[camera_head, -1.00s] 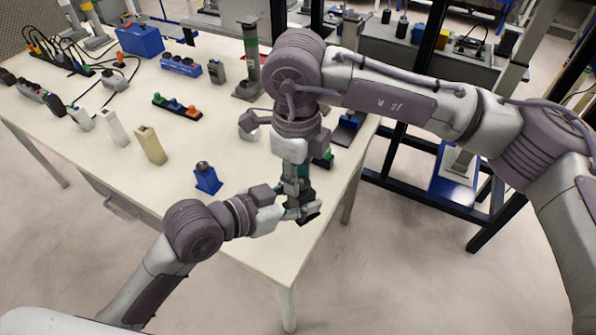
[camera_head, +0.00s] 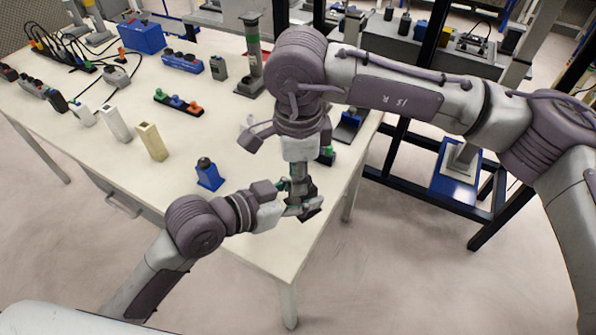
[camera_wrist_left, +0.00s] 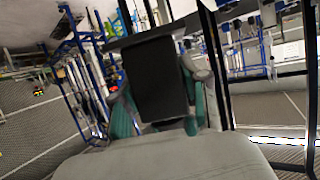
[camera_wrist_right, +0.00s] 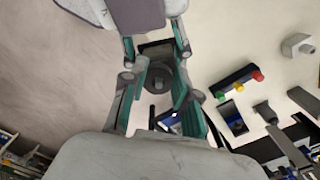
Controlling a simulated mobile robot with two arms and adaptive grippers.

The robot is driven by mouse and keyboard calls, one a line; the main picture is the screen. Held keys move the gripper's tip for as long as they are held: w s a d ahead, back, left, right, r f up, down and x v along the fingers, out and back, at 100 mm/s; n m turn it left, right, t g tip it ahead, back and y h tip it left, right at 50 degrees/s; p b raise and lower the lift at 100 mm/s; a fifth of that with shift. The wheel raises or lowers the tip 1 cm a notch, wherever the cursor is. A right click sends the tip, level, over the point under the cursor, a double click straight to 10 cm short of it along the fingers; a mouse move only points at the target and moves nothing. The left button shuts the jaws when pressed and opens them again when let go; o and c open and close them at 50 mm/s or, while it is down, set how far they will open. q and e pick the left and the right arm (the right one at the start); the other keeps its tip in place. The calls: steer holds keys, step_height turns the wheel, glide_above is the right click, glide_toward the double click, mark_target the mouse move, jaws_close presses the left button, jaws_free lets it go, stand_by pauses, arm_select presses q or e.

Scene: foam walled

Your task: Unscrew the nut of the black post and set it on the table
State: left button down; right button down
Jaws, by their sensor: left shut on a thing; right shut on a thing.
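The black post (camera_head: 312,204) is in my left gripper (camera_head: 298,208), above the near right corner of the table (camera_head: 245,225). In the left wrist view its dark block (camera_wrist_left: 158,80) fills the space between the green-lined fingers. My right gripper (camera_head: 300,186) comes down from above and is shut at the post's top. In the right wrist view a dark round nut (camera_wrist_right: 159,79) sits between its fingers, with my left gripper (camera_wrist_right: 135,12) close by at the top. The fingers hide much of the nut, and I cannot tell whether it is still threaded on.
A blue post (camera_head: 208,175), a cream post (camera_head: 152,143) and a white post (camera_head: 117,125) stand on the table. A strip with coloured knobs (camera_head: 178,103) and a tall grey post (camera_head: 252,60) stand farther back. The near front of the table is clear.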

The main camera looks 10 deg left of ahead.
arm_select(q)
steer(key=shift+w+a, duration=0.1)
steer(key=shift+w, duration=0.05)
arm_select(e)
steer(key=shift+s, duration=0.1)
steer(key=shift+r, duration=1.05)
